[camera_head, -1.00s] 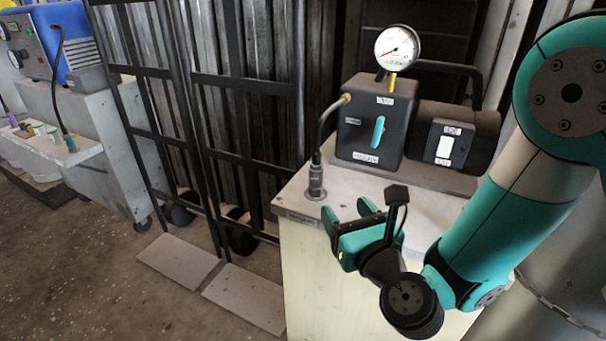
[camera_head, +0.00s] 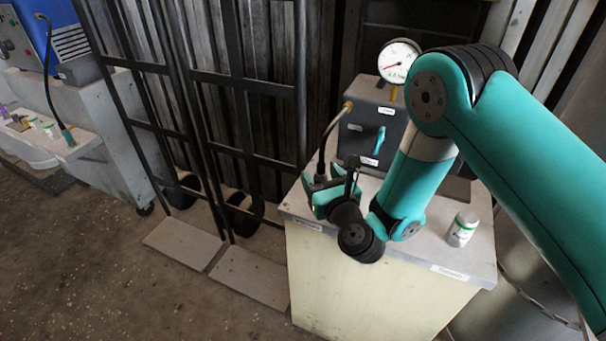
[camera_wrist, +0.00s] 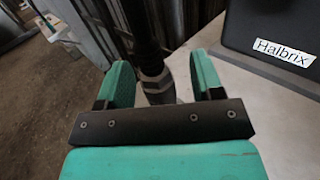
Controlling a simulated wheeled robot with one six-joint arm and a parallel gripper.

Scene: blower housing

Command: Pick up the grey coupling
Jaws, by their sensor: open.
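The grey coupling (camera_wrist: 158,86) stands at the lower end of a dark hose in the wrist view, between the two green fingers of my gripper (camera_wrist: 163,82). The fingers are open, with a gap on each side of the coupling, and its lower part is hidden behind the gripper's dark crossbar. In the head view my gripper (camera_head: 322,187) is over the left part of the cabinet top, at the hose's lower end. There the coupling is mostly hidden by the gripper; only the hose (camera_head: 323,150) above it shows clearly.
A dark box (camera_head: 366,125) with a teal lever and a gauge (camera_head: 398,60) stands behind my gripper. A white and green canister (camera_head: 462,229) stands on the cabinet top (camera_head: 440,250) at right. Dark hand trucks (camera_head: 245,85) stand at left.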

